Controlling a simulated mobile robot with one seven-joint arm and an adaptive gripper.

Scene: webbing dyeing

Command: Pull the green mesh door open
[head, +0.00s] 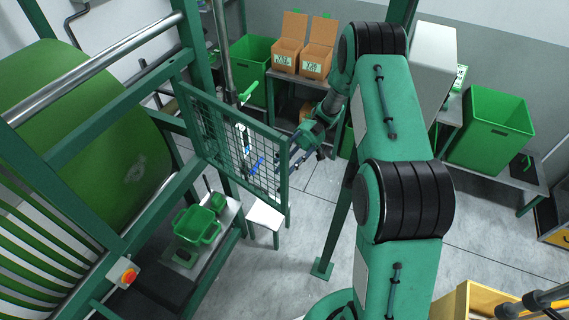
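The green mesh door (232,121) hangs on the green machine frame, left of the picture's middle. It stands out from the frame at an angle, with its free edge toward the right. My green arm reaches over from the right. My gripper (291,160) is at the door's free right edge, around the middle of its height. The fingers are small and partly hidden by the mesh and the edge bar. I cannot tell whether they touch the door or hold any part of it.
A green roll (75,130) fills the machine at left. A green basket (197,226) stands on a low shelf beneath. A small white-topped stool (264,215) is below the door. Orange boxes (287,60) and a green bin (486,130) stand farther back. Grey floor (318,200) is clear right of the door.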

